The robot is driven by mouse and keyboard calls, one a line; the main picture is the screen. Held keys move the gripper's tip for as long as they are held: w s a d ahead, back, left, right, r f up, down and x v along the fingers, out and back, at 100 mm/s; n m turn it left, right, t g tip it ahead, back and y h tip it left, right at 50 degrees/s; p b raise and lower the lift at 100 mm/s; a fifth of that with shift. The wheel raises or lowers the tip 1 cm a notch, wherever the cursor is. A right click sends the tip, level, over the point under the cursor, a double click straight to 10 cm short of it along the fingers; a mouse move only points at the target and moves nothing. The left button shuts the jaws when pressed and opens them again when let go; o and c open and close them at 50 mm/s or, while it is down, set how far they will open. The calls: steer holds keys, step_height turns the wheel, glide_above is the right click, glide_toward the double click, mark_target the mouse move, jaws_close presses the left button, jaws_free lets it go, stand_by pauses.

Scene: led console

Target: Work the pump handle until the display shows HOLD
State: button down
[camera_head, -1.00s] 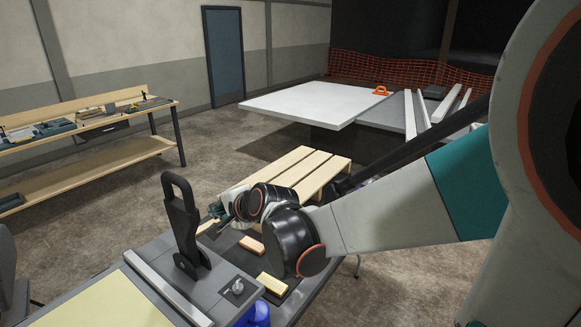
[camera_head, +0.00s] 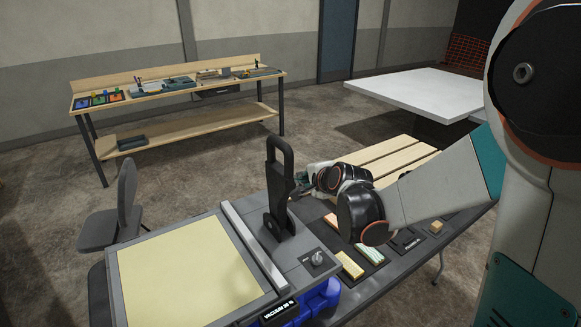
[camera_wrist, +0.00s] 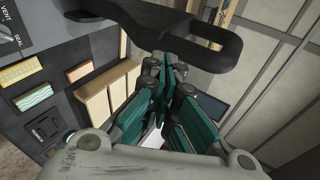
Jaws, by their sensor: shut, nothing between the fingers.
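The black pump handle (camera_head: 279,185) stands upright on the grey console, with a slot near its top. In the wrist view the handle (camera_wrist: 215,45) crosses the top of the picture, close to my fingers. My gripper (camera_head: 299,182) is beside the handle's right side in the head view, partly hidden behind it. In the wrist view my gripper (camera_wrist: 163,68) has its teal fingers together and empty; I cannot tell whether they touch the handle. The small display (camera_head: 280,308) on the console's front edge reads "VACUUM", with a figure too small to read surely.
A knob (camera_head: 317,259) sits right of the handle; VENT and SEAL labels (camera_wrist: 10,28) show in the wrist view. A cream panel (camera_head: 185,270) lies left. Coloured blocks (camera_head: 369,255) lie on the table. A pallet (camera_head: 390,158) and a grey chair (camera_head: 118,215) stand nearby.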

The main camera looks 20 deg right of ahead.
mark_target(269, 141)
steer(key=shift+w+a+f, duration=0.1)
steer(key=shift+w+a, duration=0.05)
steer(key=shift+w, duration=0.95)
steer(key=shift+w+a, duration=0.1)
steer(key=shift+w, duration=0.95)
steer(key=w+g, duration=0.1)
steer(key=w, duration=0.1)
steer(key=w+a+r+g+p, duration=0.1)
steer(key=w, duration=0.1)
steer(key=w+a+r+p, duration=0.1)
steer(key=w, duration=0.2)
steer(key=shift+w+a+r+g+h, duration=0.1)
steer(key=shift+a+r+g+h, duration=0.1)
steer(key=shift+a+g+h, duration=0.15)
steer(key=w+g, duration=0.1)
steer(key=w, duration=0.1)
steer(key=w+a+p, duration=0.1)
steer(key=w, duration=0.2)
steer(key=w+a+g, duration=0.1)
steer(key=w, duration=0.1)
steer(key=shift+w+a+n+g+h, duration=0.1)
steer(key=shift+w+n+g+h, duration=0.2)
steer(key=shift+g+h, duration=0.05)
steer(key=shift+w+a+f+g+p, duration=0.15)
steer(key=shift+w+a+g, duration=0.1)
steer(key=shift+w, duration=0.25)
steer(key=shift+w+a+r+g+p, duration=0.15)
steer(key=shift+w+g, duration=0.1)
steer(key=shift+w, duration=0.25)
steer(key=shift+f, duration=0.1)
